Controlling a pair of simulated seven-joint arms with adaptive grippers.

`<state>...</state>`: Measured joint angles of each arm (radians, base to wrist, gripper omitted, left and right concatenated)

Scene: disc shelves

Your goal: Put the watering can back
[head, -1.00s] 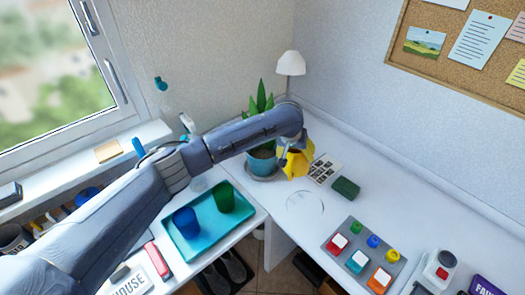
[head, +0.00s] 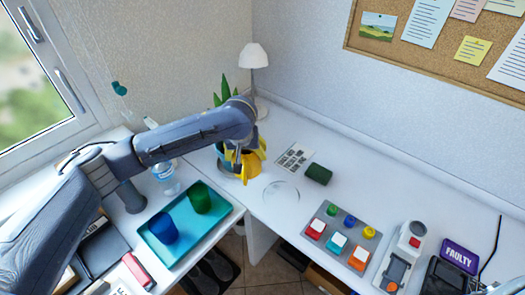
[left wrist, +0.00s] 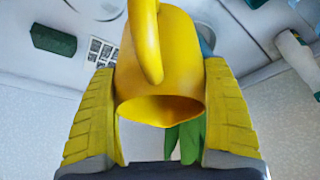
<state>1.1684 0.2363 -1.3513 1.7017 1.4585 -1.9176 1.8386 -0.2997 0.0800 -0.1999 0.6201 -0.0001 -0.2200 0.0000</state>
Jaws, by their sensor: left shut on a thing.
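The yellow watering can (head: 255,161) is in my left gripper (head: 243,172), held beside the potted plant above the back of the desk. In the left wrist view, the can (left wrist: 160,85) sits between the two ridged yellow fingers of my left gripper (left wrist: 160,72). Its open mouth faces the camera and its handle or spout crosses the top. In the head view, my arm and the fingers hide part of the can. A clear round disc outline (head: 281,191) lies bare on the desk, right of and nearer than the can. My right gripper is not in view.
The potted plant (head: 221,97) is close left of the can, its pot mostly hidden. A white lamp (head: 253,56) stands behind. A dark green block (head: 318,173) and a printed card (head: 295,156) lie right. A teal tray (head: 190,238) holds blue and green cups.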

